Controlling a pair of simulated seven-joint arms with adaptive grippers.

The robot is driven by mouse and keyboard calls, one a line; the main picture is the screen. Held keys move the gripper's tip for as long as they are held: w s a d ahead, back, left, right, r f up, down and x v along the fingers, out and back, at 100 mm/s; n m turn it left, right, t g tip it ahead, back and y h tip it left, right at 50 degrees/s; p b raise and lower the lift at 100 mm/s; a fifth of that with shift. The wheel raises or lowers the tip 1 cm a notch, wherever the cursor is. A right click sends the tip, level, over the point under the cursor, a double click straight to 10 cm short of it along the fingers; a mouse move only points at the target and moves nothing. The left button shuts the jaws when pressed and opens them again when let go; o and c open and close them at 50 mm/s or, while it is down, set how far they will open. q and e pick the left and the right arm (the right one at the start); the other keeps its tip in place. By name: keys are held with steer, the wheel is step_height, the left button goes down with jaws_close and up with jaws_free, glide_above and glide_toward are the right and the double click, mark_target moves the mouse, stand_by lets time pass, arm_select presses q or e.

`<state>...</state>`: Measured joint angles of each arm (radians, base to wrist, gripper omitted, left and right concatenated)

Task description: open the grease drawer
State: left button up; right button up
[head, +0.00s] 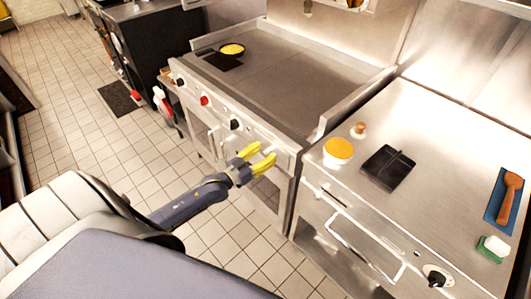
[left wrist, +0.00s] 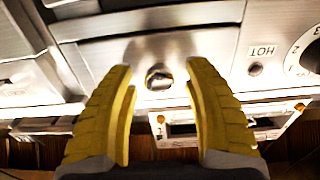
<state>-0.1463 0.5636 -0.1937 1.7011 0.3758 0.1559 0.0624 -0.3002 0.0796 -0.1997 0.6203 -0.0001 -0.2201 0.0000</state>
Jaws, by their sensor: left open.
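My left gripper (head: 263,160) is open in front of the griddle's front panel, near its right end. In the left wrist view the two yellow fingers of the gripper (left wrist: 160,75) stand apart on either side of a small round metal knob (left wrist: 158,78). The knob is on a flat steel front (left wrist: 195,48) that looks like the grease drawer. The fingers do not visibly touch the knob. In the head view the gripper hides this part of the panel. My right gripper is in neither view.
The griddle (head: 290,85) has red and black dials along its front. The right steel counter holds a yellow-orange round item (head: 338,149), a black slab (head: 388,168) and a sponge (head: 493,248). A bar handle (head: 365,248) juts out below.

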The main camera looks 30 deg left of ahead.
arm_select(q)
steer(key=shift+w+d, duration=0.1)
steer(key=shift+w, duration=0.15)
steer(key=shift+c, duration=0.3)
